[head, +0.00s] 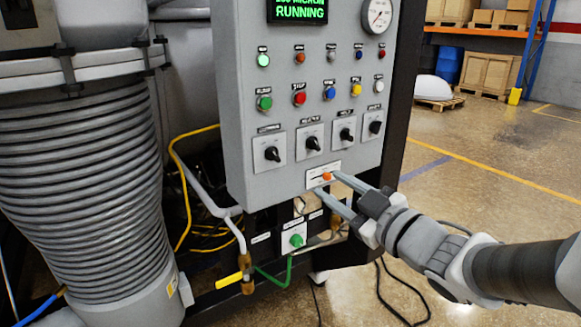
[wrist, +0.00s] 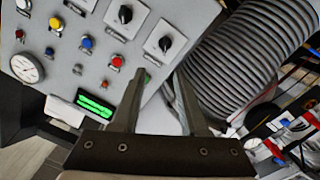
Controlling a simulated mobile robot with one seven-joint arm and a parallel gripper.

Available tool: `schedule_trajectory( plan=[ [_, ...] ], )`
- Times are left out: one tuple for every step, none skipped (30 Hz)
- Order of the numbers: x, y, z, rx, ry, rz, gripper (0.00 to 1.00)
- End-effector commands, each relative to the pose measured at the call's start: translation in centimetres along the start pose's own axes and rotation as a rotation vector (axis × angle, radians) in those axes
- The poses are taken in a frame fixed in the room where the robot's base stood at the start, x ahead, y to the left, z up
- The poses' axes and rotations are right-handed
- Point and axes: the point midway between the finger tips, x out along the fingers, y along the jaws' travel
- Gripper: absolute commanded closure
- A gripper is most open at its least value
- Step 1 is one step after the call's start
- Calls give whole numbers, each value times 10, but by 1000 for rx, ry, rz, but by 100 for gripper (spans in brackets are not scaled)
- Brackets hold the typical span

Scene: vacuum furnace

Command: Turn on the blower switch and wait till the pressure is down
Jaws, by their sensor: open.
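A grey control panel (head: 250,110) stands in the middle of the head view. Its display (head: 298,11) shows RUNNING in green below a partly cut-off line reading MICRON. A round pressure gauge (head: 377,15) is at its top right. An orange-knobbed switch (head: 326,176) sits on a white plate at the panel's lower edge; I cannot read which control is the blower switch. My gripper (head: 326,183) is open, its fingertips close to that switch, one on each side in the picture; contact cannot be told. In the wrist view my gripper (wrist: 160,76) has nothing between its fingers.
Several black rotary switches (head: 312,143) and coloured buttons (head: 300,97) cover the panel. A green knob (head: 296,240) is below it. A large ribbed hose (head: 85,165) stands left, with a yellow-handled valve (head: 229,280) near it. Open floor (head: 480,160) lies to the right.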

Motion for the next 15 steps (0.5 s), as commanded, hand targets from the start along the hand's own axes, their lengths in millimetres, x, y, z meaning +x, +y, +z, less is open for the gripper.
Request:
schedule_trajectory(
  plan=[
    [1, -7, 4, -1, 18, -16, 56],
    [1, -9, 3, -2, 28, -23, 56],
    [1, -10, 2, -2, 36, -28, 56],
    [1, -10, 1, -2, 40, -31, 56],
    [2, -11, 0, -2, 42, -34, 56],
    [3, -10, -1, -1, 44, -35, 56],
    [4, -10, -2, 0, 44, -36, 56],
    [5, -10, -2, 0, 43, -37, 56],
    [7, -9, -3, 1, 43, -37, 56],
    [9, -9, -4, 2, 43, -38, 56],
    [11, -9, -4, 2, 43, -39, 56],
    [14, -9, -5, 3, 43, -39, 56],
    [16, -9, -5, 3, 42, -39, 56],
    [18, -9, -5, 4, 42, -39, 56],
    [20, -8, -5, 3, 42, -38, 56]
  ],
)
